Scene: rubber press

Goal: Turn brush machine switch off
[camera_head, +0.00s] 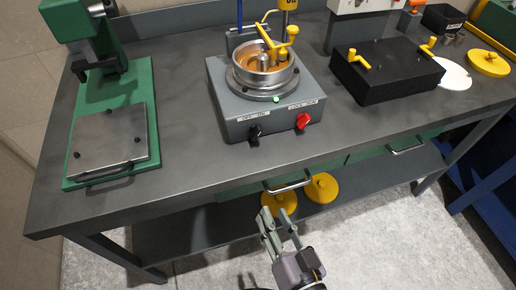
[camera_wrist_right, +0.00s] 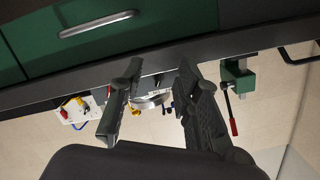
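The brush machine (camera_head: 266,100) is a grey box with a round metal bowl (camera_head: 265,75) on top, standing in the middle of the bench. Its front face has a black switch (camera_head: 255,132) on the left and a red switch (camera_head: 303,121) on the right, each below a white label. My right gripper (camera_head: 279,223) is below and in front of the bench edge, apart from the machine. In the right wrist view its two fingers (camera_wrist_right: 155,100) are spread with nothing between them. My left gripper is in neither view.
A green press (camera_head: 110,125) with a metal plate stands on the left of the bench (camera_head: 190,160). A black box (camera_head: 387,72) with yellow handles stands to the right. Drawer handles (camera_head: 288,186) stick out below the front edge. Yellow discs (camera_head: 322,188) lie on the lower shelf.

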